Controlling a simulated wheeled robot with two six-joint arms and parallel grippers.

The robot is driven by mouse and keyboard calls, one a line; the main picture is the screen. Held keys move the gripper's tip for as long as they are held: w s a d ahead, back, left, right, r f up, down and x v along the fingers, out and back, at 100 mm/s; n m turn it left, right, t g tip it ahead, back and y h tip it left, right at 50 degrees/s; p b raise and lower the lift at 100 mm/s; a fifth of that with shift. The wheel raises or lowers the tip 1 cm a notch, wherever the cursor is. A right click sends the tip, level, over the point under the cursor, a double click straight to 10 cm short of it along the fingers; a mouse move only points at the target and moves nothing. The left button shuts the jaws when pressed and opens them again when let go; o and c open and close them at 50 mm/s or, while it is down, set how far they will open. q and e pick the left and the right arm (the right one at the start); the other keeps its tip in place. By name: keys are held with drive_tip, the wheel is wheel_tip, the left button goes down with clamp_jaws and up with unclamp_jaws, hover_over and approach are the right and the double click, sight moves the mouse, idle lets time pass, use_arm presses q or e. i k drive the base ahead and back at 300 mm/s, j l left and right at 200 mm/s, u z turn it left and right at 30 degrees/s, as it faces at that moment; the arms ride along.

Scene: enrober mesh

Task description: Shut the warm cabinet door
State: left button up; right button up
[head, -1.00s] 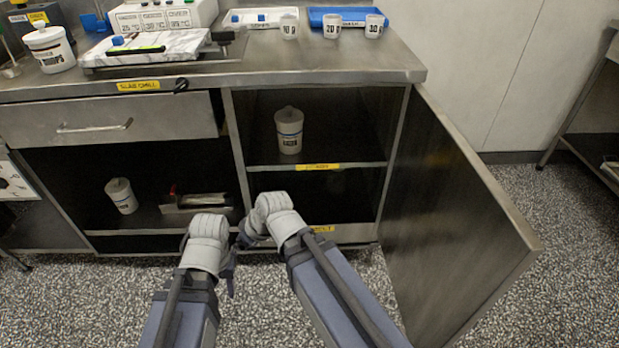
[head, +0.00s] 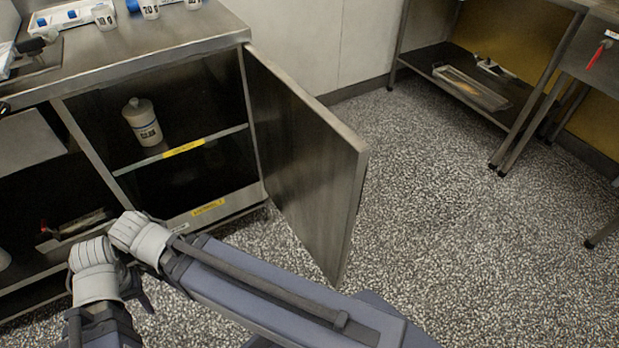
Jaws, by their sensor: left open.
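The warm cabinet door (head: 305,155) is a grey metal panel, hinged on the right side of the cabinet opening. It stands wide open, swung out over the floor. My left gripper (head: 138,290) is at the lower left, in front of the cabinet and apart from the door. It is open, though its fingers are mostly hidden behind the wrist. My right arm crosses in front of the cabinet's base; its gripper's fingers are hidden.
The steel counter top (head: 150,50) carries white cups and trays. A steel side table (head: 470,95) with a tray on its lower shelf stands at the back right. The speckled floor (head: 440,220) right of the door is clear.

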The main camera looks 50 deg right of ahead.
sight(315, 168)
drive_tip(key=k+l, duration=0.7)
drive_tip(key=l, duration=0.15)
drive_tip(key=k+l, duration=0.15)
drive_tip(key=l, duration=0.2)
drive_tip(key=k+l, duration=0.1)
drive_tip(key=l, duration=0.2)
drive_tip(key=k+l, duration=0.15)
drive_tip(key=l, duration=0.2)
drive_tip(key=k+l, duration=0.15)
drive_tip(key=l, duration=0.15)
